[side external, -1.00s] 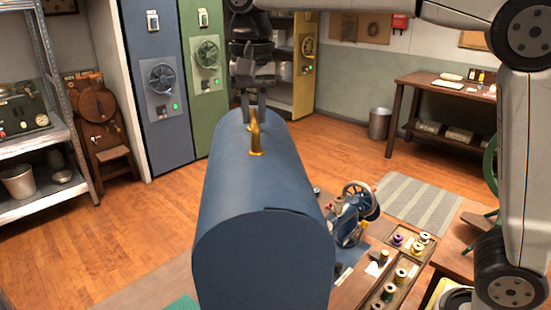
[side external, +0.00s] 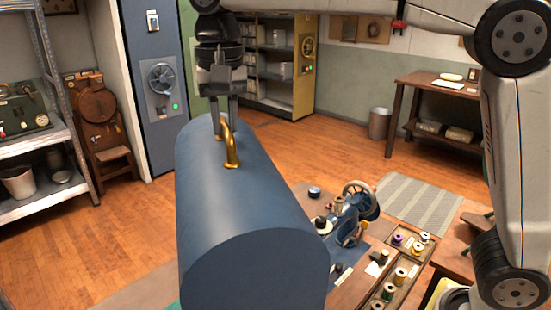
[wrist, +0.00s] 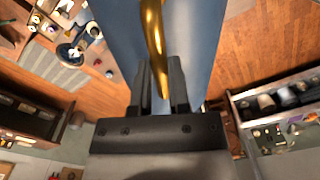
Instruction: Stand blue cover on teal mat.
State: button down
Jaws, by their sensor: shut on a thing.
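The blue cover (side external: 245,205) is a large half-round hood with a brass handle (side external: 231,150) along its top. My gripper (side external: 224,120) is shut on that handle and holds the cover up, close to the side camera. In the wrist view the brass handle (wrist: 154,40) runs between my two fingers (wrist: 160,72), with the blue cover (wrist: 200,45) beyond them. A small strip of the teal mat (side external: 172,305) shows at the bottom edge, left of the cover. The cover hides the rest of the mat.
On the table right of the cover stand a blue sewing machine (side external: 352,222) with a handwheel and a tray of thread spools (side external: 404,262). The cover hides much of the table.

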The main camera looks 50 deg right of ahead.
jog(key=a+n, duration=0.6)
jog(key=a, duration=1)
notch_tip(320, 180, down, 27)
jog(key=shift+w+d, duration=0.15)
jog(key=shift+w, duration=0.2)
dwell(4.3)
dwell(0.4)
jog(key=c, duration=0.5)
grip_release()
jog(key=shift+f, duration=0.1)
